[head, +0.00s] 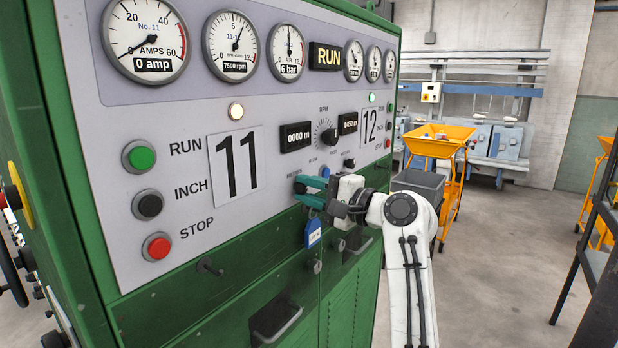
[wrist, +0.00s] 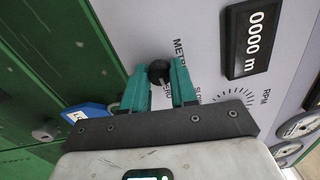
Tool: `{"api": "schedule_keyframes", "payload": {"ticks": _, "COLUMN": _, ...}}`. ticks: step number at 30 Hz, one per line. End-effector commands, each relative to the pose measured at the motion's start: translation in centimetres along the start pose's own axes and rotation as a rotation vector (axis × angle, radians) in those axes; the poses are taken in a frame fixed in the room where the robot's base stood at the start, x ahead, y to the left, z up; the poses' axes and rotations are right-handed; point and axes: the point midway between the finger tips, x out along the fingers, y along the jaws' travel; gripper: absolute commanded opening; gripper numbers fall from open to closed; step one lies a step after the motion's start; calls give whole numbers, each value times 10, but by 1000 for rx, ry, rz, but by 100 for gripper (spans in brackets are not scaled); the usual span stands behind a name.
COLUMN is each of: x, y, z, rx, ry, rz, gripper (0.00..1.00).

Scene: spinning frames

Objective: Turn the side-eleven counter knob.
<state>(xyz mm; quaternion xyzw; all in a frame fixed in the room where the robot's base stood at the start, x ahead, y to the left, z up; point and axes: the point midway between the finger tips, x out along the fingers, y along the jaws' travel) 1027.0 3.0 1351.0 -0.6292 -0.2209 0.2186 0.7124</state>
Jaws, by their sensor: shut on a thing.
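The side-eleven counter knob (wrist: 159,72) is a small black round knob on the grey panel, beside lettering partly covered by a finger. My gripper (head: 306,191), with teal fingers, reaches the panel below the side-eleven counter display (head: 295,136). The display reads 0000 m, and it also shows in the wrist view (wrist: 256,37). In the wrist view my gripper (wrist: 159,80) has one finger on each side of the knob and is shut on it. In the head view the fingers mostly hide the knob.
A blue tag (head: 314,233) hangs just below my gripper. A large 11 plate (head: 237,165) and green (head: 142,157), black (head: 149,205) and red (head: 158,247) buttons lie to the left. An RPM dial (head: 326,133) sits above. A yellow hopper (head: 437,142) stands behind right.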

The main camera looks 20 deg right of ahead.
Motion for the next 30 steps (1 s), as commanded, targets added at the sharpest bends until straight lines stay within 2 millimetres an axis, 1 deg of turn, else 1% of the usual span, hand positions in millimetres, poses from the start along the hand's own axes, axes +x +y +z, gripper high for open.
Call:
{"api": "schedule_keyframes", "payload": {"ticks": 7, "x": 0, "y": -1, "z": -1, "rx": 56, "ry": 6, "rz": -2, "gripper": 0}}
{"api": "schedule_keyframes", "payload": {"ticks": 20, "x": -1, "y": 0, "z": -2, "rx": 63, "ry": 6, "rz": -2, "gripper": 0}}
{"api": "schedule_keyframes", "payload": {"ticks": 21, "x": -1, "y": 0, "z": -2, "rx": 63, "ry": 6, "rz": -2, "gripper": 29}}
{"api": "schedule_keyframes", "payload": {"ticks": 28, "x": 0, "y": 0, "z": -1, "rx": 62, "ry": 5, "rz": -2, "gripper": 51}}
{"api": "schedule_keyframes", "payload": {"ticks": 30, "x": 0, "y": 0, "z": -1, "rx": 62, "ry": 4, "rz": -1, "gripper": 52}}
